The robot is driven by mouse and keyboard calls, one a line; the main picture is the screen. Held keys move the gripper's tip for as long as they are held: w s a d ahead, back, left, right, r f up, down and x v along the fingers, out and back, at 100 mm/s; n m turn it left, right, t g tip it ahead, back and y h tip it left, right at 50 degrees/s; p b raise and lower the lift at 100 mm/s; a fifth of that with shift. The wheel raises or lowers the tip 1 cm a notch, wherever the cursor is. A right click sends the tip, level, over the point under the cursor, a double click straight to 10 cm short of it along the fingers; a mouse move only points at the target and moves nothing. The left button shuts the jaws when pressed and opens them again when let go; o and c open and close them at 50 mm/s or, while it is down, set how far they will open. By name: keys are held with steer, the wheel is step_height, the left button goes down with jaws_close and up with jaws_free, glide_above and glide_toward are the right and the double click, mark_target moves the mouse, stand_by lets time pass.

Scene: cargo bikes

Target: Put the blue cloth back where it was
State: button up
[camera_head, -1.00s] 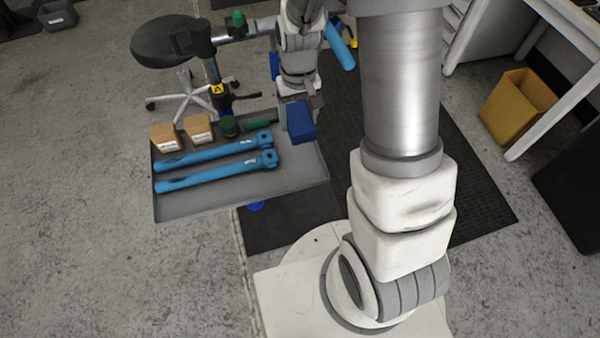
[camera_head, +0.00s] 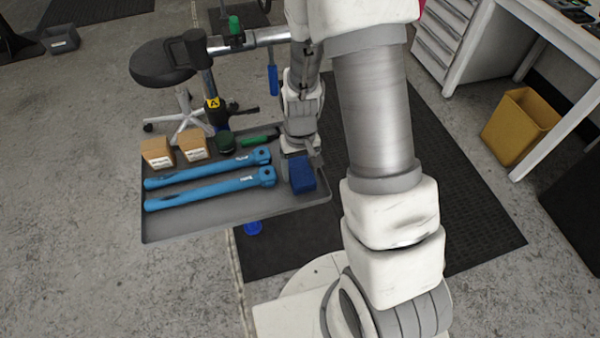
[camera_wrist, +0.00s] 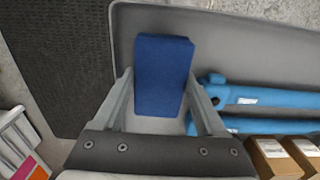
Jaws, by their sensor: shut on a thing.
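The blue cloth (camera_head: 302,178) is a folded, dark blue block. My gripper (camera_head: 303,163) is shut on it at the right end of the grey tray (camera_head: 215,215). In the wrist view the cloth (camera_wrist: 162,70) sits between the two fingers of my gripper (camera_wrist: 160,82), with the tray (camera_wrist: 215,30) beneath it. The cloth is over or on the tray, to the right of the blue tubes; I cannot tell if it touches the tray floor.
Two blue tubes (camera_head: 205,188) lie along the tray. Behind them stand two small cardboard boxes (camera_head: 157,153), a dark green round item (camera_head: 224,143) and a green-handled tool (camera_head: 260,138). A repair stand clamp (camera_head: 237,42) rises behind. The tray's front strip is bare.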

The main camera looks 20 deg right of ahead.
steer(key=shift+f, duration=0.6)
steer(key=shift+f, duration=0.2)
steer(key=o, duration=1.1)
steer(key=shift+o, duration=0.2)
